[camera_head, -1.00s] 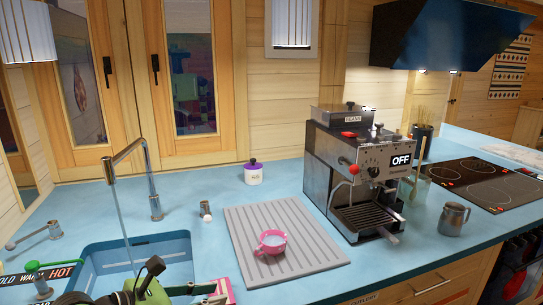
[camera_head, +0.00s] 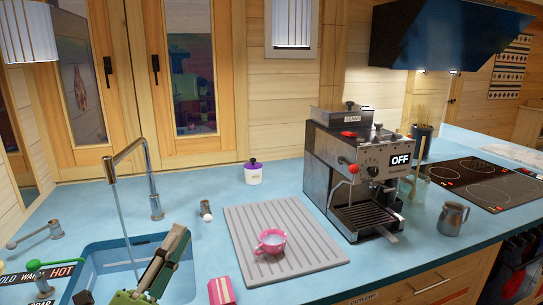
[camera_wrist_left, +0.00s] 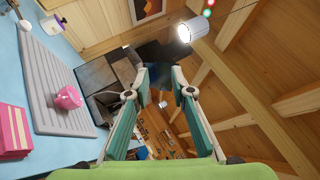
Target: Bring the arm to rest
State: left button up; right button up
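My left gripper (camera_head: 174,240) is in front of the sink at the bottom of the head view, its fingers pointing up. In the left wrist view the left gripper (camera_wrist_left: 161,82) has its two teal-padded fingers apart, with nothing between them. It is clear of the counter and holds nothing. A pink cup (camera_head: 271,241) stands on the grey ribbed drain mat (camera_head: 315,258), to the right of the gripper and apart from it. My right gripper is not in view.
The blue sink (camera_head: 95,262) and its running faucet (camera_head: 154,200) are close to the left gripper. A pink box (camera_head: 221,291) lies right of it. An espresso machine (camera_head: 330,160) and a metal jug (camera_head: 452,218) stand farther right.

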pick_arm(q)
jog(key=s+a+f+n+g+y, duration=0.1)
jog(key=a+f+n+g+y, duration=0.2)
jog(key=a+f+n+y, duration=1)
jog(key=s+d+f+n+g+h, duration=0.1)
jog(key=s+f+n+g, duration=0.15)
jog(key=f, duration=0.25)
jog(key=s+d+f+n+g, duration=0.1)
jog(key=s+f+n+g, duration=0.15)
jog(key=f+n, duration=0.2)
jog(key=s+d+f+n+g+h, duration=0.15)
jog(key=s+d+f+g, duration=0.3)
jog(key=s+f, duration=0.45)
jog(key=s+d+f+n+g+h, duration=0.1)
jog(key=s+d+f+g+h, duration=0.25)
jog(key=s+f+g, duration=0.45)
jog(key=s+f, duration=0.2)
jog(key=f, duration=1)
jog(key=s+f, duration=0.2)
jog(key=f, duration=0.9)
jog(key=s+a+f+y, duration=0.1)
jog(key=s+a+f, duration=0.2)
jog(key=s+f, duration=1.4)
jog(key=shift+s+f, duration=0.25)
jog(key=shift+f, duration=0.2)
jog(key=shift+o, duration=0.3)
jog(key=shift+g, duration=0.25)
